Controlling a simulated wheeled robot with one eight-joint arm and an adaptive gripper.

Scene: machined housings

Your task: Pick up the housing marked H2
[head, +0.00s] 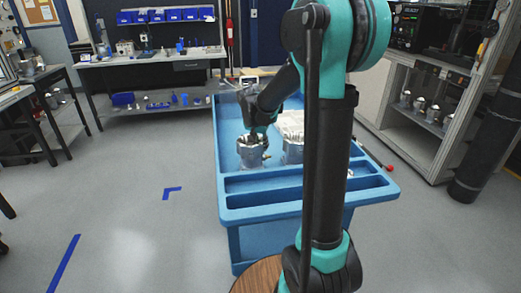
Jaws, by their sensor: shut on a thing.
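A silver machined housing (250,157) is on the left side of the blue cart's top tray (226,130). My gripper (251,139) reaches down onto the top of this housing from above and is shut on it. The gripper covers part of the housing's top. Any marking on it is too small to read, so I cannot tell if it is H2. I cannot tell whether the housing is touching the tray or slightly raised. Another silver housing (291,150) stands just to the right, partly hidden behind my arm.
More silver parts (249,84) are at the cart's far end. The cart's near end has long empty compartments (262,182). A workbench (150,58) with blue bins stands at the back left. A shelf unit (425,110) is on the right.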

